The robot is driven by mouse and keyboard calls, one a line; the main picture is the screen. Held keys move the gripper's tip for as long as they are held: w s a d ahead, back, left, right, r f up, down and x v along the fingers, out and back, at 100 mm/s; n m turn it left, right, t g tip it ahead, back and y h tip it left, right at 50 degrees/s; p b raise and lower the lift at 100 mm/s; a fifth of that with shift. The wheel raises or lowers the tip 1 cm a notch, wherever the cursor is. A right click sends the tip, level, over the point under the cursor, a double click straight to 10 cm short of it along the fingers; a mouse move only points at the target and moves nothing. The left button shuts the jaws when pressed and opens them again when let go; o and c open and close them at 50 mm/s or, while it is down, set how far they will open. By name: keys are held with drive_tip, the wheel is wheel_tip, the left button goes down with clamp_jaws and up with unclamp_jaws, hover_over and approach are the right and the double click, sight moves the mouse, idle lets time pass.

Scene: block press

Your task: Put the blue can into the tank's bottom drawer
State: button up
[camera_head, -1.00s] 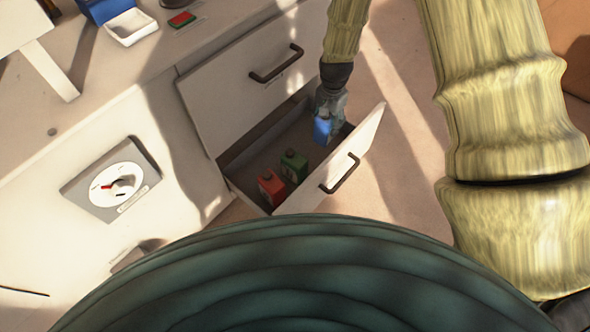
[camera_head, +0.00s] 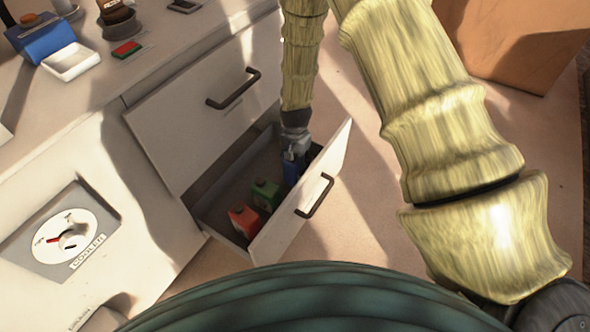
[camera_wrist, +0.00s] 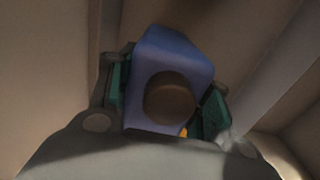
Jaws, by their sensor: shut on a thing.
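The blue can (camera_head: 291,171) is inside the open bottom drawer (camera_head: 222,196), at the drawer's right end. My gripper (camera_head: 294,158) is shut on the can and reaches down into the drawer from above. In the wrist view, the blue can (camera_wrist: 172,62) with its dark round cap sits between the two green finger pads of my gripper (camera_wrist: 163,92). I cannot tell whether the can touches the drawer floor. A red can (camera_head: 244,221) and a green can (camera_head: 266,195) stand in the same drawer, to the left of the blue one.
The closed upper drawer (camera_head: 190,125) with a dark handle is above the open one. A dial panel marked COOLER (camera_head: 62,238) is on the front at left. A blue box (camera_head: 42,38), white tray (camera_head: 70,62) and red pad (camera_head: 127,49) are on top.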

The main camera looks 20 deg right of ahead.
wheel_tip(320, 180, down, 3)
drive_tip(key=shift+f+b, duration=0.1)
drive_tip(key=shift+b, duration=0.55)
drive_tip(key=o, duration=1.4)
wheel_tip(320, 180, up, 12)
drive_tip(key=p, duration=0.6)
